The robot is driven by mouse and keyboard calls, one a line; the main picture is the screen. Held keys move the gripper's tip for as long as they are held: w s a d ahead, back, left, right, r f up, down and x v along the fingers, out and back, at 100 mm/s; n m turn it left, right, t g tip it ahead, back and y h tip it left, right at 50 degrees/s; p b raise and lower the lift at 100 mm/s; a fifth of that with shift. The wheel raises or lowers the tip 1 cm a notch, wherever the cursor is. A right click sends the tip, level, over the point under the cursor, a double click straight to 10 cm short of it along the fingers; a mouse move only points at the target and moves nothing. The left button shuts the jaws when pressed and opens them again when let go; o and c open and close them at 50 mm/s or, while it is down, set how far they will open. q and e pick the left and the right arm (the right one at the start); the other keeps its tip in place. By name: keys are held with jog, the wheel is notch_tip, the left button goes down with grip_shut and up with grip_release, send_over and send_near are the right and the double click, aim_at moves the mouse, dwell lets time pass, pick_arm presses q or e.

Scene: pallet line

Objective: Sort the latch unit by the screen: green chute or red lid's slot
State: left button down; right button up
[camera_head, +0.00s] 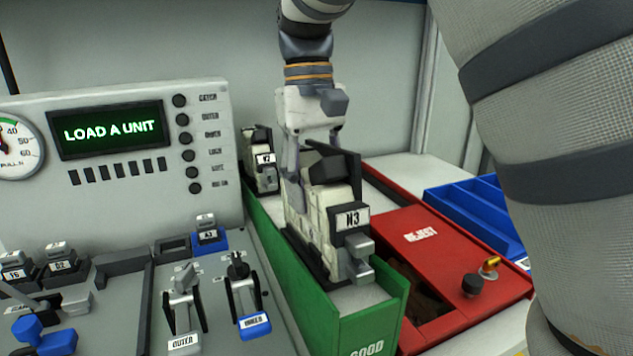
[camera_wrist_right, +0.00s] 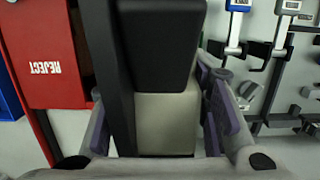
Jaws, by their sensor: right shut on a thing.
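My right gripper (camera_head: 312,165) comes down from the top of the head view and is shut on the latch unit labelled N3 (camera_head: 318,222), a white block with a dark back and base. The unit is upright at the green GOOD chute (camera_head: 372,325); I cannot tell whether it touches the chute floor. In the right wrist view the unit (camera_wrist_right: 165,115) sits between both fingers. The red REJECT lid (camera_head: 440,238) lies right of the chute, with a dark slot opening at its near end. My left gripper is out of view.
Another unit, its label seeming to read V2 (camera_head: 262,158), stands farther back near the chute. A grey test bench with levers (camera_head: 245,290) is on the left. A blue bin (camera_head: 480,208) lies beyond the red lid. My own arm link fills the right side.

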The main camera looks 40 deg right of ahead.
jog(key=o, duration=1.5)
jog(key=shift+o, duration=0.2)
jog(key=r, duration=0.4)
jog(key=w+r, duration=0.1)
jog(key=r, duration=0.3)
jog(key=w+r, duration=0.1)
jog(key=r, duration=0.3)
jog(key=shift+d, duration=0.3)
jog(key=shift+f, duration=0.15)
